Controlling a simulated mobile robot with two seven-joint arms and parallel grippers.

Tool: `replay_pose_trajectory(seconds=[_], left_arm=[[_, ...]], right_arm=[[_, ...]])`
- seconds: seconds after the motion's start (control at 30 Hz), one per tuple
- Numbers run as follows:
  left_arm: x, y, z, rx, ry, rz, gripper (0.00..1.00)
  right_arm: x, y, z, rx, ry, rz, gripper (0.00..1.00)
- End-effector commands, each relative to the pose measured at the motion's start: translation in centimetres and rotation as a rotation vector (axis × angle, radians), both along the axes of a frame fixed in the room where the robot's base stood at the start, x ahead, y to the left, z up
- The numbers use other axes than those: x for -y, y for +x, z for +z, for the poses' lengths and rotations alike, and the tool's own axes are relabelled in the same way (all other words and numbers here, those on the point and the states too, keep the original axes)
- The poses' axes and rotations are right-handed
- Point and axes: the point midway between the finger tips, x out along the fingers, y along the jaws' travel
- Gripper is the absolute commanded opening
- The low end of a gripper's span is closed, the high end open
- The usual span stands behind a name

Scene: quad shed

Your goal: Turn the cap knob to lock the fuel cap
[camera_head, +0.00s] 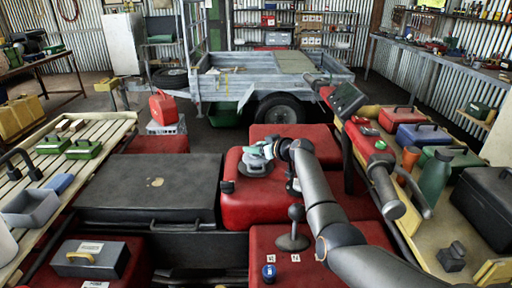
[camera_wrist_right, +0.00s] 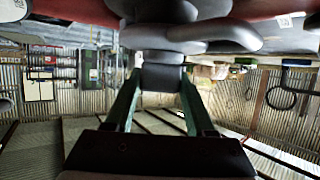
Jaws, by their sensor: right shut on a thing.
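The fuel cap (camera_head: 254,168) is a grey disc on top of the red quad body (camera_head: 240,205), in the middle of the head view. My right gripper (camera_head: 264,152) is at the cap from above, its arm coming in from the lower right. In the right wrist view my right gripper (camera_wrist_right: 161,82) has its two green fingers on either side of the dark grey cap knob (camera_wrist_right: 162,76), shut on it. The wider grey cap (camera_wrist_right: 165,40) shows beyond the knob. The knob's turn angle cannot be told. My left gripper is not in view.
A black rack box (camera_head: 150,185) lies left of the cap. A ball-topped lever (camera_head: 293,225) stands close in front, beside my right arm. The handlebar grip (camera_head: 388,195) is to the right. Benches with tools flank both sides; a trailer (camera_head: 260,80) stands behind.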

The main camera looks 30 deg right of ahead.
Motion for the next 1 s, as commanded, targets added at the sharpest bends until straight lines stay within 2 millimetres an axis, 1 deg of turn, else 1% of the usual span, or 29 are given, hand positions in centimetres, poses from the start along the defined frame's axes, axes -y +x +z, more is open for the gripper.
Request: replay_pose_trajectory(seconds=[0.17,0.27,0.5,0.6,0.8,1.0], left_arm=[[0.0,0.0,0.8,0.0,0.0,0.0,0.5],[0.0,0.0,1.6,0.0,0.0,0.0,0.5],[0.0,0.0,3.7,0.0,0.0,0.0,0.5],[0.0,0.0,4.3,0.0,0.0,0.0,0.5],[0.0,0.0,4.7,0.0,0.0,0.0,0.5],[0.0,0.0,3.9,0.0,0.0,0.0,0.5]], right_arm=[[0.0,0.0,0.2,-0.002,-0.002,-0.024,0.0],[-0.1,0.0,0.3,-0.002,-0.002,-0.056,0.0],[-0.2,0.0,0.4,-0.001,-0.001,-0.17,0.0],[-0.1,0.0,0.3,0.0,-0.002,-0.224,0.0],[-0.2,0.0,0.1,0.001,0.001,-0.332,0.0],[-0.2,0.1,-0.2,0.002,0.003,-0.437,0.0]])
